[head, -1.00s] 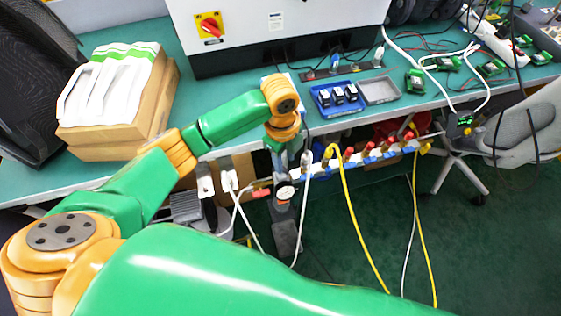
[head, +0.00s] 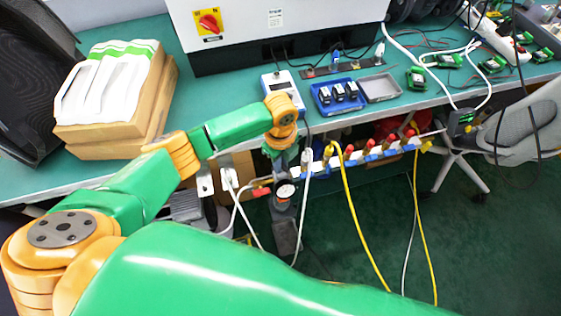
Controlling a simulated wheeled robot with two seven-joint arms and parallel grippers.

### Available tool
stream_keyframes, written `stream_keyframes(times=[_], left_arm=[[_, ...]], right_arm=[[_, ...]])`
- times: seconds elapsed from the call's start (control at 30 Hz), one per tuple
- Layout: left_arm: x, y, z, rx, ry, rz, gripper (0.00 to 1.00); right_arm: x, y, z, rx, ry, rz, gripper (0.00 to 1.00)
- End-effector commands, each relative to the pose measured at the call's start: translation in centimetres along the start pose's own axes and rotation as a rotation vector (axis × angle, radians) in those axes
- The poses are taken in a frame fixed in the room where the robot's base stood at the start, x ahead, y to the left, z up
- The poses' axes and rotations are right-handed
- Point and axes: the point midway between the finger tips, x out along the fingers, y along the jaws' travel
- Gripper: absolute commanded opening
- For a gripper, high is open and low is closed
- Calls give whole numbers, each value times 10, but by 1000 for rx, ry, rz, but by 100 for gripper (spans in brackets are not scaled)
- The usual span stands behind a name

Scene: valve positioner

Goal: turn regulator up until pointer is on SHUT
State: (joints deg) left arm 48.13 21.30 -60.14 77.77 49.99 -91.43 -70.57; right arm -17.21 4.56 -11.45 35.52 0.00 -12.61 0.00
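The small round gauge (head: 285,190) with a white face and dark rim sits below the table's front edge, on a dark grey body (head: 285,235). It is too small for me to read its pointer or a SHUT mark. My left gripper (head: 282,166) points down just above the gauge, under the orange wrist. Its fingers are small and partly hidden, so I cannot tell whether they are open or closed on anything. The regulator's knob is not distinguishable there; the gripper may cover it. My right gripper is not in view.
A manifold with red and blue valves (head: 367,155) runs right of the gauge, with yellow and white hoses hanging. A red-handled part (head: 262,191) is close on the left. The teal table (head: 225,105) holds a white handheld meter (head: 283,88), a blue tray (head: 325,107) and boxes.

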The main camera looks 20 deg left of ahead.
Motion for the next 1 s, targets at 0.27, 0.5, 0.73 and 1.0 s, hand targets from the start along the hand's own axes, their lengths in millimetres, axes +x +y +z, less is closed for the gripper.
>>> stream_keyframes(times=[0.27,0.5,0.73,1.0], left_arm=[[0,0,0,8,0,1,0],[-2,0,0,97,1,1,0],[-2,-1,0,284,1,2,0],[-1,-2,-1,539,1,1,0]], right_arm=[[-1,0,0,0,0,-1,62],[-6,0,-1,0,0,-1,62],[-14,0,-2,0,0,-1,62],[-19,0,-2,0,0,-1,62]])
